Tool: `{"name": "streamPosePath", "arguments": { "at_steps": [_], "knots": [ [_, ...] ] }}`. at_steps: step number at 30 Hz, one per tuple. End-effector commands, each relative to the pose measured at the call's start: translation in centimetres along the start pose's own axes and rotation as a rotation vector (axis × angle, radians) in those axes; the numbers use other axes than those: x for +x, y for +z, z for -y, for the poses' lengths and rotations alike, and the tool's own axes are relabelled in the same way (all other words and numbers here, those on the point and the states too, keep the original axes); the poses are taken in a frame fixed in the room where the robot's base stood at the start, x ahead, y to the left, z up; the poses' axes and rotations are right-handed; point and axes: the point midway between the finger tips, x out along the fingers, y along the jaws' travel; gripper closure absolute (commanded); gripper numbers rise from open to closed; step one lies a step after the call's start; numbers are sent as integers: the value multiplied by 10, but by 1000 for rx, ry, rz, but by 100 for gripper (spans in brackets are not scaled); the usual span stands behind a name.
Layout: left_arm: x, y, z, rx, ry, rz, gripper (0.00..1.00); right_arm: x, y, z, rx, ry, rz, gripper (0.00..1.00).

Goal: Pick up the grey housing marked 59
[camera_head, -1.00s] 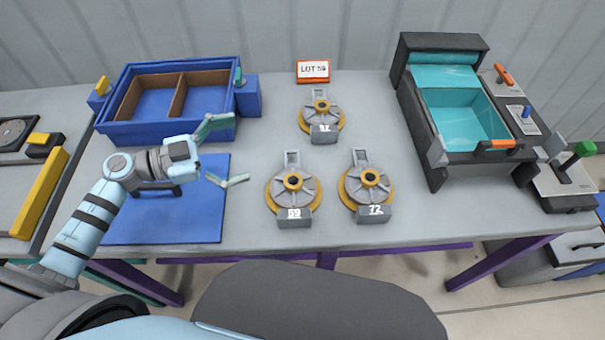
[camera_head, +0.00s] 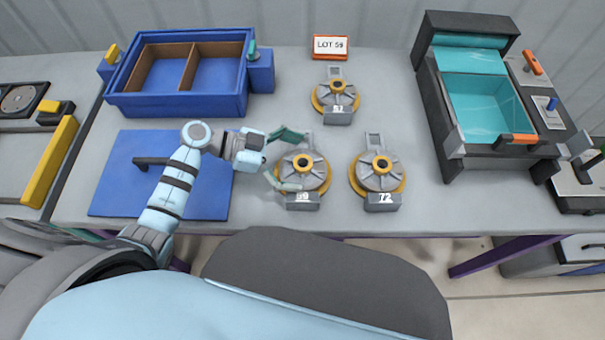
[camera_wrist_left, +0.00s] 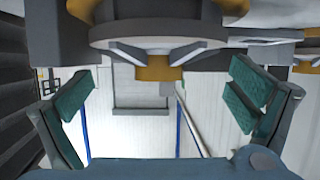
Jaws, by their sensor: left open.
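The grey housing marked 59 (camera_head: 305,170) lies on the table, a round grey body on a yellow-orange ring with a dark-centred hub, a lug at the back and a number block at the front. My left gripper (camera_head: 288,161) is open at its left side. One teal finger reaches towards the back lug, the other over the front left of the body; I cannot tell whether they touch it. In the left wrist view a housing (camera_wrist_left: 155,31) fills the top middle, beyond the open fingers (camera_wrist_left: 160,85); its number is hidden. My right gripper is not in view.
A housing marked 72 (camera_head: 378,173) stands close to the right. Another housing (camera_head: 335,93) stands behind, near the LOT 59 sign (camera_head: 330,47). A blue divided bin (camera_head: 180,105) and blue mat (camera_head: 115,190) are left. A teal-lined machine (camera_head: 482,105) stands right.

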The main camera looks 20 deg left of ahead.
Motion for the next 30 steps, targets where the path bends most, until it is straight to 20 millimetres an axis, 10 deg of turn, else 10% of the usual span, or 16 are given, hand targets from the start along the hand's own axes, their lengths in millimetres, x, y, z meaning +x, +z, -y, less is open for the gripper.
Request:
{"name": "streamPosePath", "arguments": {
  "at_steps": [4, 20, 30],
  "knots": [
    [0, 0, 0, 0, -1, 0, 0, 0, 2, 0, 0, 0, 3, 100],
    [-1, 0, 0, 0, 0, 0, 85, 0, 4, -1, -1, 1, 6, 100],
    [-3, -6, 0, 2, -1, -2, 87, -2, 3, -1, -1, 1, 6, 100]
  ]
}}
